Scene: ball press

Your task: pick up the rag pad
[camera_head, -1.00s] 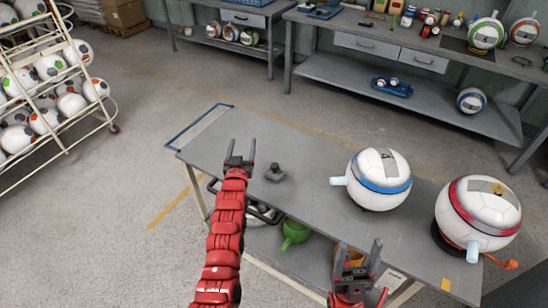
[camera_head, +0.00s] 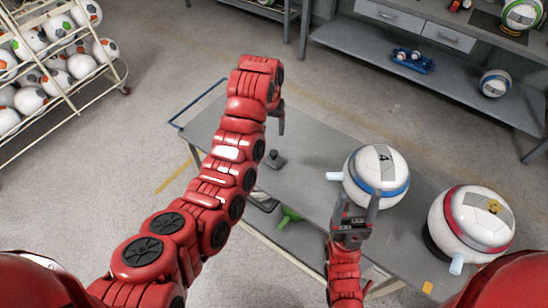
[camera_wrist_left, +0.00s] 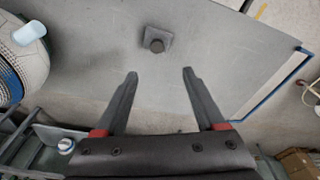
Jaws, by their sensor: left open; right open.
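The rag pad (camera_head: 274,160) is a small grey square with a dark knob on top. It lies on the grey cart top (camera_head: 312,172) near its left end. In the left wrist view the pad (camera_wrist_left: 156,40) is beyond the fingertips, roughly centred between them. My left gripper (camera_head: 279,122) is open and points down above the cart by the pad, apart from it; my arm partly hides it in the head view. Its two spread fingers show in the left wrist view (camera_wrist_left: 160,74) with nothing between them. My right gripper (camera_head: 356,200) is open and empty at the cart's front edge.
A ball device with a blue band (camera_head: 372,165) and one with a red band (camera_head: 470,222) stand right on the cart. A green object (camera_head: 289,217) is on the lower shelf. A ball rack (camera_head: 60,75) stands left, a workbench (camera_head: 400,70) behind.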

